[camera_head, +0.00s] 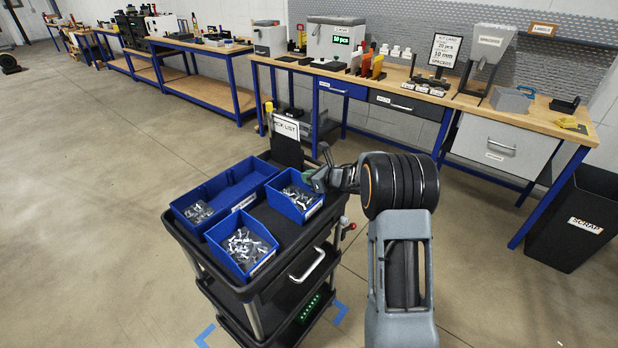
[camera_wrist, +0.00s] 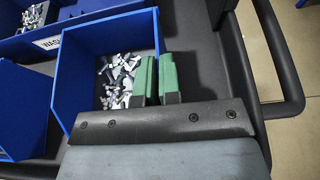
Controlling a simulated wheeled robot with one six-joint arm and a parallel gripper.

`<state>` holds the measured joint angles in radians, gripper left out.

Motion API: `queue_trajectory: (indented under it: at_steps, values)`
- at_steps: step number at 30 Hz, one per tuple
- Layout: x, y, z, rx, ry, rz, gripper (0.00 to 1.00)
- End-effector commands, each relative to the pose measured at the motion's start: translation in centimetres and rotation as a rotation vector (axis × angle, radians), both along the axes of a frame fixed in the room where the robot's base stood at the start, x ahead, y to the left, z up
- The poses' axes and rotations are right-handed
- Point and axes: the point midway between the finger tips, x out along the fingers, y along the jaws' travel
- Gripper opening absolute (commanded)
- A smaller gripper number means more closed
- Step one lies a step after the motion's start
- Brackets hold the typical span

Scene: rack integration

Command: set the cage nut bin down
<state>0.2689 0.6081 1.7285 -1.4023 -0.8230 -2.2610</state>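A small blue open bin (camera_head: 309,212) with loose silver metal parts is at the right of the black cart's top. I take it as the cage nut bin, but its label is too small to read. My gripper (camera_head: 318,180) is at its back right side. In the wrist view, my gripper's green fingertips (camera_wrist: 157,80) straddle the wall of this bin (camera_wrist: 82,85), one inside and one outside, closed on it. The bin looks level, on or just above the cart top; I cannot tell whether it touches.
A second blue parts bin (camera_head: 262,262) stands at the cart's front, and a wider divided blue bin (camera_head: 215,188) lies at the left. A pick list sign (camera_head: 286,128) stands at the cart's back. A long workbench (camera_head: 415,92) and a scrap bin (camera_head: 570,222) are beyond.

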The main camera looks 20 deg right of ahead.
Motion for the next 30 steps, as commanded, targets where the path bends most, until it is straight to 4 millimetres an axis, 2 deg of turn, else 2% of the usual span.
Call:
queue_trajectory:
  at_steps: [3, 4, 11, 22, 30]
  values:
    - [0.0, 0.0, -0.2, 0.001, -0.004, -0.001, 0.00]
    - [0.0, 0.0, -0.2, 0.000, 0.000, 0.000, 0.07]
    - [0.0, 0.0, -0.2, 0.000, 0.000, 0.000, 0.29]
    - [-0.1, -0.1, 0.4, 0.000, 0.000, -0.001, 0.30]
    - [-3.8, -2.9, 2.0, -0.002, -0.002, -0.004, 0.30]
